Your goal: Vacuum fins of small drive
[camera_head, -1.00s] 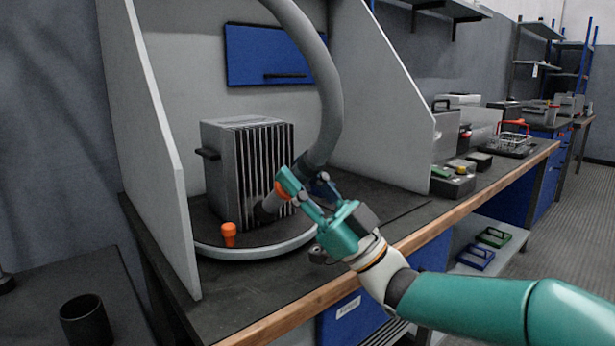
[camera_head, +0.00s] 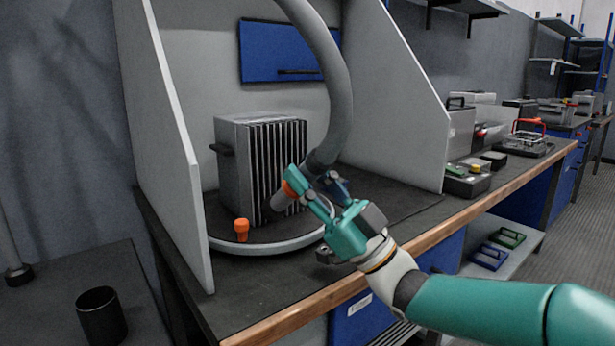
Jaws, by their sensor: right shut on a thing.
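The small drive (camera_head: 235,165) is a grey box with a row of dark vertical fins facing front right and a dark handle on its left side. It stands on a round turntable (camera_head: 270,246) inside a booth. My right gripper (camera_head: 306,190) is shut on the vacuum hose nozzle (camera_head: 281,199), near its orange collar. The nozzle's end is at the lower part of the fins; I cannot tell if it touches them. The thick grey hose (camera_head: 335,85) rises from the nozzle and arches up out of view. My left gripper is not in view.
An orange knob (camera_head: 241,229) stands on the turntable's front left. Light grey booth walls (camera_head: 177,150) flank the drive. Boxes and a wire basket (camera_head: 527,141) stand on the bench to the right. A dark cup (camera_head: 101,315) is at lower left.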

